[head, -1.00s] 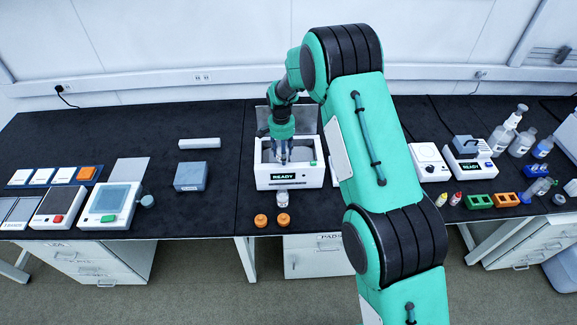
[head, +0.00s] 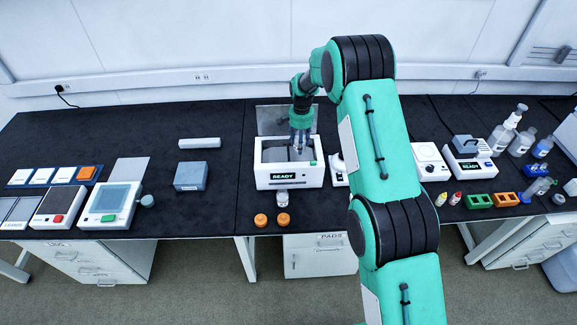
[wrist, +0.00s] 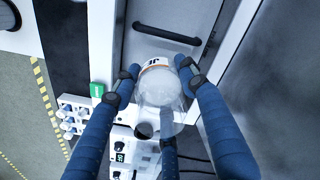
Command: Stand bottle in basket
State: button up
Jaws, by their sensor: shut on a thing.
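My gripper (head: 299,148) is over the right part of a white bath (head: 262,180) with a green READY display and its lid raised behind. In the wrist view, my gripper's blue fingers (wrist: 158,72) are shut around a clear bottle (wrist: 158,97) with an orange-brown ring and dark lettering. In the head view the fingers largely hide the held bottle. The grey interior of the bath shows to the left of my gripper. I cannot make out the basket separately or tell whether the bottle touches anything.
A small clear bottle (head: 284,198) stands in front of the bath, with two orange caps (head: 272,220) near the table's front edge. A white device (head: 338,172) stands close on the right. A grey-blue block (head: 191,176) lies to the left, with bare black bench between.

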jog(key=shift+f, duration=3.1)
jog(key=shift+f, duration=1.9)
jog(key=shift+f+b, duration=0.15)
jog(key=shift+b, duration=0.15)
jog(key=o, duration=1)
